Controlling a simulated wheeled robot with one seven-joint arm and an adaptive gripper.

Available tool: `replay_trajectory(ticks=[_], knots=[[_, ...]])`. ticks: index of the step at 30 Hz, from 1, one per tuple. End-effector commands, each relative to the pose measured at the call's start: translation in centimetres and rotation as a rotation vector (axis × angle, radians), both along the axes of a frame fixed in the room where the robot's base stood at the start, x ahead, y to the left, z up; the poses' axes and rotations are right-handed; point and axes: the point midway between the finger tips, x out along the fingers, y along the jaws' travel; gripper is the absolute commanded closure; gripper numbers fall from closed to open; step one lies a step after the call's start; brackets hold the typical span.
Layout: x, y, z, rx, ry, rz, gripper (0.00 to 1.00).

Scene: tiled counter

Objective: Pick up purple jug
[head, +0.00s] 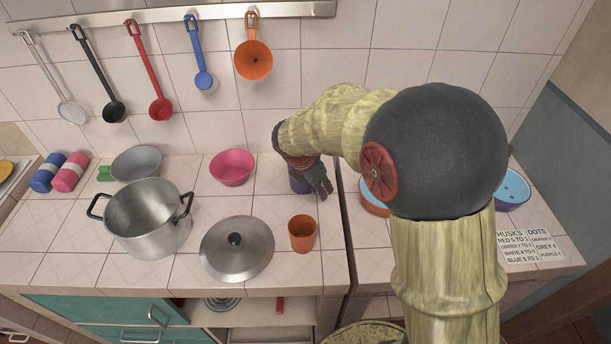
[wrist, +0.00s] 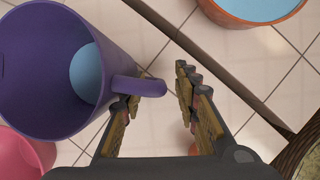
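The purple jug (wrist: 30,122) fills the left of the wrist view, with its open mouth towards the camera and a light blue round patch inside. Its handle (wrist: 140,87) points right, between the fingertips and overlapping the left one. My gripper (wrist: 157,98) is open, and the right finger is apart from the handle. I cannot tell whether the left finger touches it. In the head view, the jug (head: 298,184) stands on the counter, mostly hidden behind my gripper (head: 318,180).
A pink bowl (head: 232,168) is left of the jug, and an orange cup (head: 302,234) is in front. An orange container with blue inside (head: 374,196) is to the right, past the counter seam. A lid (head: 237,262) and a steel pot (head: 148,230) stand further left.

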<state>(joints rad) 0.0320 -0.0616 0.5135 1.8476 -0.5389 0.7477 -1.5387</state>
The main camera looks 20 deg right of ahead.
Motion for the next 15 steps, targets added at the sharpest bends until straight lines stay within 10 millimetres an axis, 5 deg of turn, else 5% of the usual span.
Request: replay_trajectory(ticks=[6, 15], knots=[[0.06, -0.06, 0.01, 0.000, -0.001, -0.001, 0.69], [0.04, -0.04, 0.01, 0.000, -0.001, -0.001, 0.86]])
